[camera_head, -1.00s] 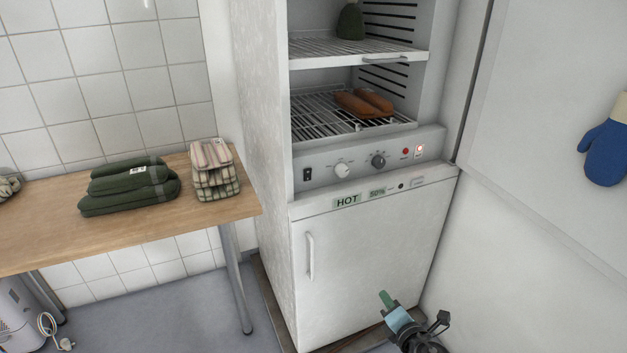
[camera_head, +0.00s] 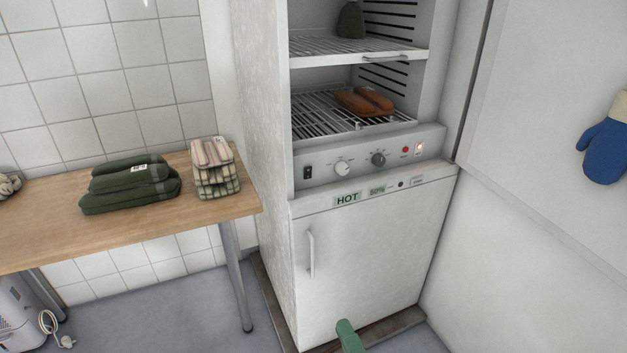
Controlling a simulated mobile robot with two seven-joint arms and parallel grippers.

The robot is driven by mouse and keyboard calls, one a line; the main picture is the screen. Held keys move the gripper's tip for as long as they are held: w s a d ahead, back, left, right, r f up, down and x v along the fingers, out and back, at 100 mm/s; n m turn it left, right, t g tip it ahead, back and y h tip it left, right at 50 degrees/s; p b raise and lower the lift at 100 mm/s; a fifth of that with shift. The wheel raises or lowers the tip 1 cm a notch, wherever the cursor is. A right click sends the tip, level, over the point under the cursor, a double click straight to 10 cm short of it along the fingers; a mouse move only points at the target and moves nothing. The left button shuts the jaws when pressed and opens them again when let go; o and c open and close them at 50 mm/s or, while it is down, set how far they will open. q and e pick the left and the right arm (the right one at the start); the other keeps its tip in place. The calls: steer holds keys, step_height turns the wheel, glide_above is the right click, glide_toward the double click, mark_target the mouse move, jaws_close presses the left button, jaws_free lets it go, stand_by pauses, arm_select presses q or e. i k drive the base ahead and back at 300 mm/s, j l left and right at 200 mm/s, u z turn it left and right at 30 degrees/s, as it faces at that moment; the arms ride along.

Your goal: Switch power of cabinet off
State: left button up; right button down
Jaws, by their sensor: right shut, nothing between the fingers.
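The cabinet (camera_head: 370,255) is a tall white unit with an open upper compartment and a closed lower door. Which of these is the power switch is not labelled legibly. My right gripper (camera_head: 347,330) shows only as a green fingertip part at the bottom edge, in front of the lower door and well below the panel. It is shut and empty. My left gripper is not in view.
A wooden table (camera_head: 60,235) with folded green towels (camera_head: 130,186) and checked cloths (camera_head: 214,168) stands left of the cabinet. Orange-brown items (camera_head: 364,102) lie on the cabinet's lower rack. A blue mitt (camera_head: 604,150) hangs on the right wall. The space before the panel is clear.

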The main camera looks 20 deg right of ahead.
mark_target(308, 174)
steer(key=i+l, duration=0.25)
steer(key=i, duration=0.2)
steer(key=i+l, duration=0.3)
steer(key=i, duration=0.15)
